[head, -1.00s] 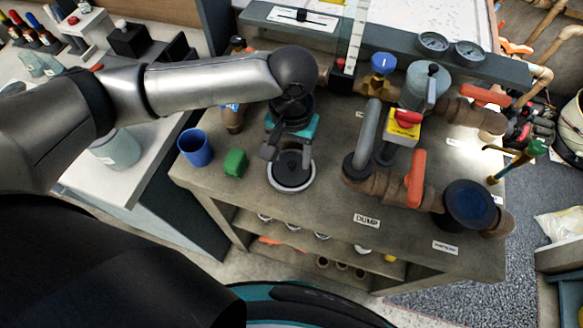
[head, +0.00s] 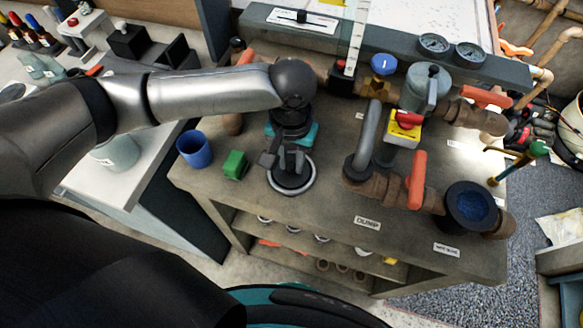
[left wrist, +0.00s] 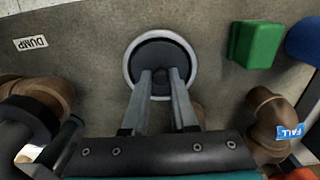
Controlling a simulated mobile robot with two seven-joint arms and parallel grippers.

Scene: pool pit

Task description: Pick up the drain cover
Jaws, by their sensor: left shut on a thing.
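The drain cover (head: 291,182) is a round dark disc inside a pale ring, lying on the workbench below my left gripper (head: 289,166). In the left wrist view the cover (left wrist: 160,48) shows with a small dark knob at its middle. The two grey fingers of my left gripper (left wrist: 162,77) reach down onto the cover and are shut on that knob. The fingers hide part of the disc. I cannot tell any gap between the cover and its ring. My right gripper does not show.
A green block (head: 235,163) and a blue cup (head: 194,149) stand left of the cover. Brown pipes with a grey bent pipe (head: 369,135) and an orange handle (head: 417,180) stand on the right. The bench front by the DUMP label (head: 367,222) is clear.

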